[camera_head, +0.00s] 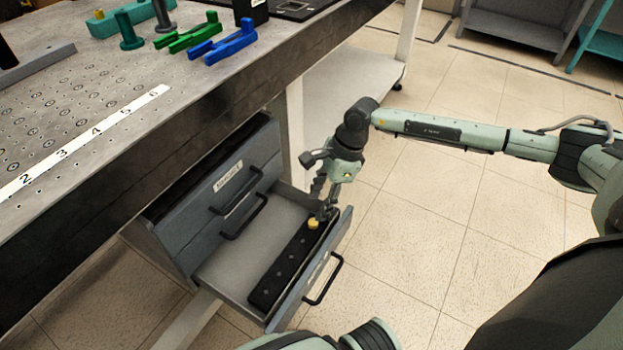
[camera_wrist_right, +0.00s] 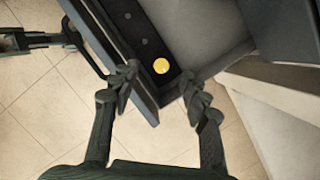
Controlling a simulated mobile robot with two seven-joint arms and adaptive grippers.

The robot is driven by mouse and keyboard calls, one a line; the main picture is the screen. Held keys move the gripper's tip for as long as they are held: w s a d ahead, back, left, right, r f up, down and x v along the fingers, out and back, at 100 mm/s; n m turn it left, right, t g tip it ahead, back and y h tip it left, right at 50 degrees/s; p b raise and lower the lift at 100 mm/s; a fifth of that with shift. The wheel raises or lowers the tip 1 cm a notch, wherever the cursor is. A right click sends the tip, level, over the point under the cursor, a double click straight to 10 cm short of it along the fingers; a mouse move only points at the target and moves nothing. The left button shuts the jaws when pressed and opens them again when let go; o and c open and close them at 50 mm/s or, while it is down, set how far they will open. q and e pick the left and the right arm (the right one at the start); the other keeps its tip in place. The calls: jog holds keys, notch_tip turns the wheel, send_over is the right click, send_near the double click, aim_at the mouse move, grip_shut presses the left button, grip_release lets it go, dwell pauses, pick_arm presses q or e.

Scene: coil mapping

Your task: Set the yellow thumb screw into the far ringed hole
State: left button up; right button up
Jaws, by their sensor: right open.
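The yellow thumb screw (camera_head: 313,223) stands at the far end of a black strip (camera_head: 283,264) with a row of holes, inside the open drawer (camera_head: 236,272). My right gripper (camera_head: 326,212) is at the far end of the drawer, just beside and above the screw. In the right wrist view the gripper (camera_wrist_right: 160,86) is open, with the yellow screw (camera_wrist_right: 161,66) apart from both fingers and between them. The worktable (camera_head: 70,120) has many holes, some ringed, and a strip numbered 2 to 6. Which ringed hole is the far one I cannot tell. My left gripper is not in view.
Green (camera_head: 193,38) and blue (camera_head: 231,44) clamp-like parts and a teal block with a peg (camera_head: 128,32) stand at the table's back. A closed drawer (camera_head: 226,190) sits above the open one.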

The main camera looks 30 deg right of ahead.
aim_at(313, 222)
jog(key=x, duration=0.3)
jog(key=d+x, duration=0.1)
jog(key=x, duration=0.2)
jog(key=shift+w+d+f, duration=0.1)
jog(key=shift+d+f, duration=0.05)
jog(key=shift+f, duration=0.15)
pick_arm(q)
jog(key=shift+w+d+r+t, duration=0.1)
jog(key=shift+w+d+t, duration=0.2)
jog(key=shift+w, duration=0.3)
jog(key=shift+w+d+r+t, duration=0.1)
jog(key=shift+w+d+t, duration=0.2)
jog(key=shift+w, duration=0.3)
pick_arm(e)
jog(key=shift+w+f+h, duration=0.1)
jog(key=shift+f+h, duration=0.2)
jog(key=shift+f, duration=0.35)
jog(key=shift+c, duration=0.5)
grip_shut()
jog(key=c, duration=0.6)
grip_release()
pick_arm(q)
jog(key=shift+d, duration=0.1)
pick_arm(e)
grip_shut()
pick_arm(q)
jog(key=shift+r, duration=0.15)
pick_arm(e)
jog(key=shift+r, duration=0.2)
